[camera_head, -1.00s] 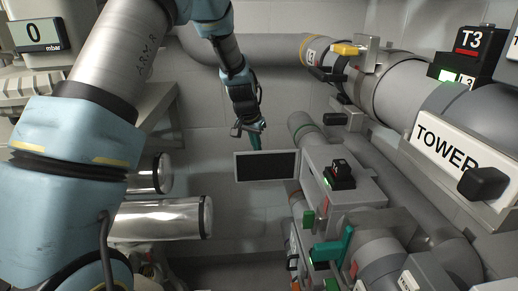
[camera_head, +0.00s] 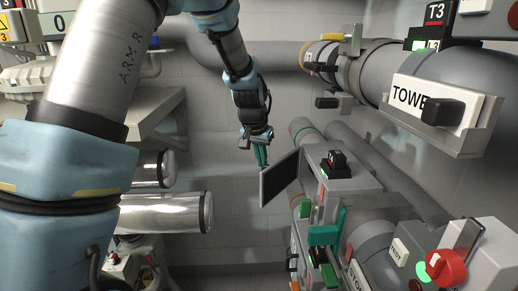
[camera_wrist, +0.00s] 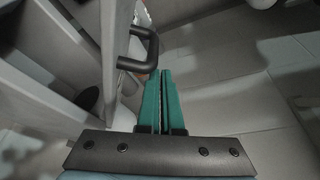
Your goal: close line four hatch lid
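The hatch lid (camera_head: 279,178) is a dark panel with a pale rim. It stands ajar at an angle, left of the grey line housing (camera_head: 345,185). In the wrist view a pale panel edge (camera_wrist: 110,65) with a black bar handle (camera_wrist: 151,50) shows at the left, probably this lid. My gripper (camera_head: 262,157) hangs at the lid's upper left edge, with its green fingers pointing down. In the wrist view the fingers (camera_wrist: 159,98) are together with only a thin slit and nothing between them. They are close to the handle; contact cannot be told. No line number is readable on the lid.
A large pipe with a TOWER sign (camera_head: 418,98) runs along the upper right. A teal lever (camera_head: 327,235) and a red knob (camera_head: 446,267) stand at the lower right. Shiny cylinders (camera_head: 165,213) are at the left. Open space lies below my gripper.

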